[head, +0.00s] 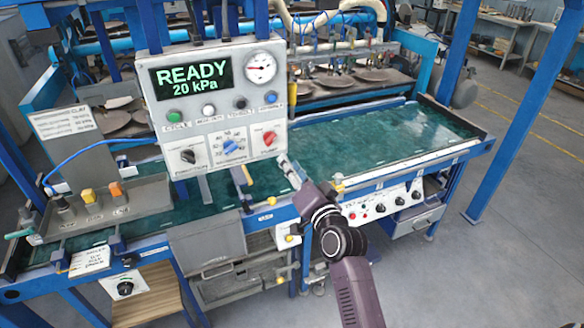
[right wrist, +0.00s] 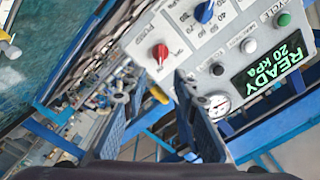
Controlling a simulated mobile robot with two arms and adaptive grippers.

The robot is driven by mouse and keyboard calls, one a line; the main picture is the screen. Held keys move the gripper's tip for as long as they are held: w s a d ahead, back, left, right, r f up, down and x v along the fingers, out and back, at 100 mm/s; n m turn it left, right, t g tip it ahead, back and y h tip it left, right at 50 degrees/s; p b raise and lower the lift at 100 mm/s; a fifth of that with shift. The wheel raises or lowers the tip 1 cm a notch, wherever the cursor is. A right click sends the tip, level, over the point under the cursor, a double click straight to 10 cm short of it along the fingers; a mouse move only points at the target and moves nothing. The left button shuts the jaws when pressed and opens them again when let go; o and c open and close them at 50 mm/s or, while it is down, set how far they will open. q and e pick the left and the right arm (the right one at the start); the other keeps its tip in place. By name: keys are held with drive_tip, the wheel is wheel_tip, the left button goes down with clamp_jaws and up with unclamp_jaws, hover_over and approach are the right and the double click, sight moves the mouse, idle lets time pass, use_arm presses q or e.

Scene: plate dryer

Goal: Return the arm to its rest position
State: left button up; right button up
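My right arm reaches up from the bottom in the head view. Its gripper (head: 289,168) is over the machine's green bed, just right of and below the control panel (head: 225,127). In the right wrist view the two fingers of the right gripper (right wrist: 160,82) stand apart with nothing held between them. The panel's display (head: 195,79) reads READY 20 kPa. The red knob (head: 269,138) is the panel control closest to the gripper and appears apart from it. My left gripper is not in view.
The green bed (head: 400,135) stretches right. A lower control box (head: 385,203) sits near my right arm. A tray with levers (head: 95,205) is at left. Blue posts (head: 535,105) frame the machine. Grey floor (head: 500,260) at right is clear.

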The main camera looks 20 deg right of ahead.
drive_tip(key=shift+s, duration=0.25)
drive_tip(key=s+a+f+n+g+b, duration=0.1)
drive_tip(key=s+f+g, duration=0.1)
drive_tip(key=f, duration=1)
drive_tip(key=s+a+f+n+g+b, duration=0.2)
drive_tip(key=s+f, duration=0.1)
drive_tip(key=f, duration=0.9)
drive_tip(key=s+a+f+n+g+b, duration=0.1)
drive_tip(key=s+f+g, duration=0.1)
drive_tip(key=f, duration=1)
drive_tip(key=s+a+f+n+g+b, duration=0.1)
drive_tip(key=s+f+g+b, duration=0.1)
drive_tip(key=s+f, duration=0.7)
drive_tip(key=s+f+n+g+b, duration=0.1)
drive_tip(key=s+f+n+g, duration=0.15)
drive_tip(key=s+f, duration=0.7)
drive_tip(key=s+d+f+n+g+b, duration=0.1)
drive_tip(key=s+f+g, duration=0.1)
drive_tip(key=s+f, duration=0.5)
drive_tip(key=s+d+f+n+g+b, duration=0.1)
drive_tip(key=s+f, duration=0.6)
drive_tip(key=s, duration=0.7)
drive_tip(key=s+d+f+n+g+b, duration=0.1)
drive_tip(key=s+d+f+g+b, duration=0.1)
drive_tip(key=s+f, duration=0.4)
drive_tip(key=s+d+g, duration=0.1)
drive_tip(key=s, duration=0.3)
drive_tip(key=shift+s+f+n+h, duration=0.2)
drive_tip(key=shift+f+n+h, duration=0.1)
drive_tip(key=shift+f+n, duration=0.1)
